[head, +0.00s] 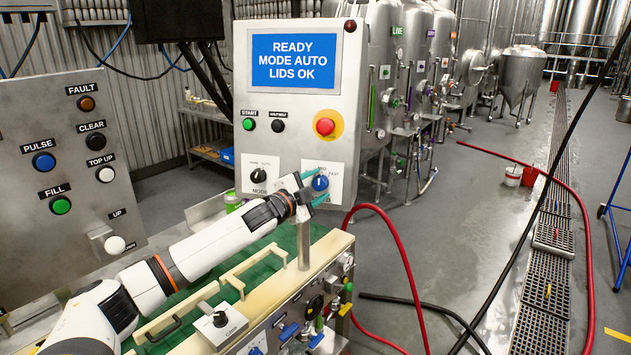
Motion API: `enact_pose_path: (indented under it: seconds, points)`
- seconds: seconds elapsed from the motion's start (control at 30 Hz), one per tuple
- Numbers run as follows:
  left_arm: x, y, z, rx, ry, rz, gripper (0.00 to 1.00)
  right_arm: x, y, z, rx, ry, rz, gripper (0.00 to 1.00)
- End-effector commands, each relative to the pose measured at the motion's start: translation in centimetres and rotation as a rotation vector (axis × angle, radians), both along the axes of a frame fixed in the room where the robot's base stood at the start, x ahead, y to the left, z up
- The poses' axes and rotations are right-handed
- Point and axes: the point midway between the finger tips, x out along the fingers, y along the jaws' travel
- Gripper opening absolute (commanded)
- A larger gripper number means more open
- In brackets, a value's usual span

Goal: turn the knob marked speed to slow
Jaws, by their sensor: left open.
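The blue speed knob (320,183) sits on a white plate at the lower right of the upright control panel (300,100). The words at the plate's top and right look like MID and FAST; its left and lower parts are hidden behind my gripper. The knob's pointer direction is too small to tell. My left gripper (313,188) is open, its teal fingertips above and below the knob in the picture. I cannot tell whether they touch it. My right gripper is not in view.
A black mode knob (258,175) is just left of my gripper. A red button (325,127) on a yellow disc and a green start button (249,124) sit higher. The screen (294,61) reads READY MODE AUTO LIDS OK. A grey button panel (70,180) stands left.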

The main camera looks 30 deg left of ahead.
Motion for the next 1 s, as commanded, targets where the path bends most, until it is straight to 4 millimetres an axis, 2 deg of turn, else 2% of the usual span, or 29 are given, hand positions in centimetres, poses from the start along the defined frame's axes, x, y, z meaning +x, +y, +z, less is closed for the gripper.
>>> enact_pose_path:
  seconds: [0.27, 0.53, 0.77, 1.0]
  points:
    - [0.1, 0.0, 0.0, 0.0, 0.0, -0.001, 0.52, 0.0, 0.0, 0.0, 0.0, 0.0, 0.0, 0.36]
    - [0.1, 0.0, -0.1, 0.0, 0.0, 0.0, 0.09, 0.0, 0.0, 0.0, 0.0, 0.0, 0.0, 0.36]
    - [0.1, -0.1, -0.3, -0.018, -0.005, 0.002, 0.09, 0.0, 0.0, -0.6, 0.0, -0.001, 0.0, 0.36]
    - [0.1, -0.2, -0.9, -0.121, -0.042, 0.019, 0.09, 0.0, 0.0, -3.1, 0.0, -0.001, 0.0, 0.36]
